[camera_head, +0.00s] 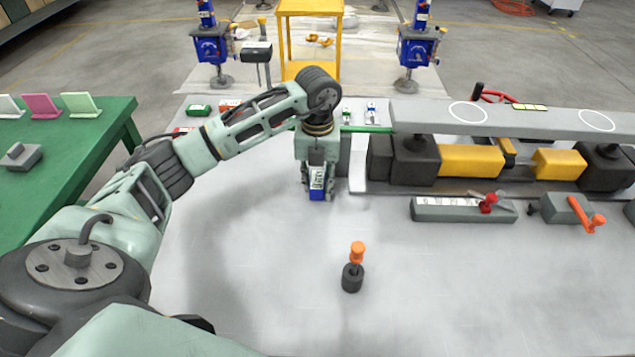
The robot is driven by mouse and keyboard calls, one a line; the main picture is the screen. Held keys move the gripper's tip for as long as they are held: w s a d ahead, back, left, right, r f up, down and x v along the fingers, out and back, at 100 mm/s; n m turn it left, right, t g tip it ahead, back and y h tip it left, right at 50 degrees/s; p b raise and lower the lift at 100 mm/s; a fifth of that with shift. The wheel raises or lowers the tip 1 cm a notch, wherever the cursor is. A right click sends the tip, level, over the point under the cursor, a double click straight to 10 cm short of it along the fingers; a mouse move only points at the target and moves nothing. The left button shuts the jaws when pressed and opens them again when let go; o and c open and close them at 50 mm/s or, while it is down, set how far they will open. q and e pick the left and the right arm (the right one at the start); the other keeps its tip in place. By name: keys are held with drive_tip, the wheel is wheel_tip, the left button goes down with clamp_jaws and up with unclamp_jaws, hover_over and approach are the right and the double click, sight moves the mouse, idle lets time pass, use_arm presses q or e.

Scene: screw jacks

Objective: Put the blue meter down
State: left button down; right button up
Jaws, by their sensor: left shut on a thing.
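The blue meter (317,194) is a small blue block with a white label on its face. My left gripper (318,180) points down and is shut on it, with a finger on either side. The meter is upright, just over or on the grey table top (250,230); I cannot tell whether its bottom touches the table. My right gripper is not in view.
An orange-handled tool (356,252) stands in a dark holder (352,279) in front. A grey beam (500,117) on dark and yellow blocks fills the right. A grey block with a red knob (462,209) lies before it. The table's front middle is mostly clear.

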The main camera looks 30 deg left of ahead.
sight(318, 179)
use_arm(q)
wheel_tip(318, 179, up, 5)
drive_tip(key=p, duration=0.4)
drive_tip(key=d+r+p, duration=0.6)
drive_tip(key=d, duration=0.5)
drive_tip(key=s+d+r+n, duration=0.1)
drive_tip(key=s+n, duration=0.6)
drive_tip(key=n, duration=0.8)
drive_tip(key=s+d+r+n, duration=0.1)
drive_tip(key=s+r+n, duration=0.3)
drive_tip(key=s+n, duration=0.4)
drive_tip(key=n, duration=0.6)
drive_tip(key=shift+d+r+n, duration=0.25)
drive_tip(key=shift+r+n, duration=0.05)
drive_tip(key=shift+n, duration=0.1)
